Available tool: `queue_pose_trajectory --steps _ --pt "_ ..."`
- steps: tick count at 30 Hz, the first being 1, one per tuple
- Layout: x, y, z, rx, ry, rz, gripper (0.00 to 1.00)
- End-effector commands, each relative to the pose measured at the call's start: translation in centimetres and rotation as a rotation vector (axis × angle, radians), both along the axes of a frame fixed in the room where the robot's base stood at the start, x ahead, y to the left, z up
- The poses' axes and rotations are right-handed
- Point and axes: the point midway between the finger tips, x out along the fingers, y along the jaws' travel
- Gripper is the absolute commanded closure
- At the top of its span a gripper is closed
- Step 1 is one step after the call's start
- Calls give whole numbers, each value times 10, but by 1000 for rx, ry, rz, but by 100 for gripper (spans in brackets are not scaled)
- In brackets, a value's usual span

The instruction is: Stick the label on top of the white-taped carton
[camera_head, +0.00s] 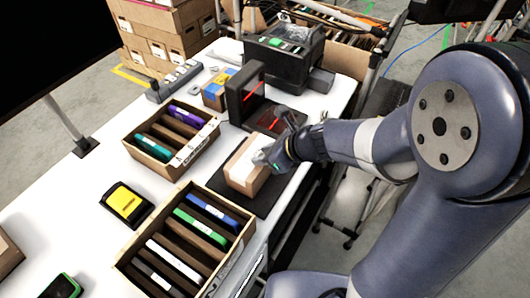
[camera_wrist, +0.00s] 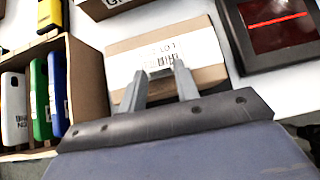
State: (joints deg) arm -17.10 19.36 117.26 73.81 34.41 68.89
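A brown carton (camera_head: 241,180) with a broad white strip on its top lies on a dark mat (camera_head: 260,203). In the wrist view, the carton (camera_wrist: 127,82) lies just beyond my fingertips. A white label (camera_wrist: 165,48) printed with "LOT" and a barcode shows over the carton top, around the fingertips. I cannot tell whether it lies flat on the white strip or is held just above it. My gripper (camera_wrist: 160,70) has its fingertips a little apart, with a thin grey piece between them. In the head view my gripper (camera_head: 268,156) is at the carton's right side, low over its top.
A dark scanner frame with a red line (camera_head: 245,95) stands behind the carton. Open boxes of coloured cases stand at left (camera_head: 160,160) and in front (camera_head: 205,250). A black-and-yellow device (camera_head: 126,205) lies on the white table. A black printer (camera_head: 285,50) stands at the back.

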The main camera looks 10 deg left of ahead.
Motion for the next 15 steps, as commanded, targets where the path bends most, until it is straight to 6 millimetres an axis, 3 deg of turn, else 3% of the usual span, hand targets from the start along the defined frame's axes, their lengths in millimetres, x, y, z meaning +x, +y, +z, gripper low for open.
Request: queue_pose_trajectory --steps 6,15 --pt "0 0 0 0 0 0 53" --pt "-1 -2 4 2 -1 -1 53"
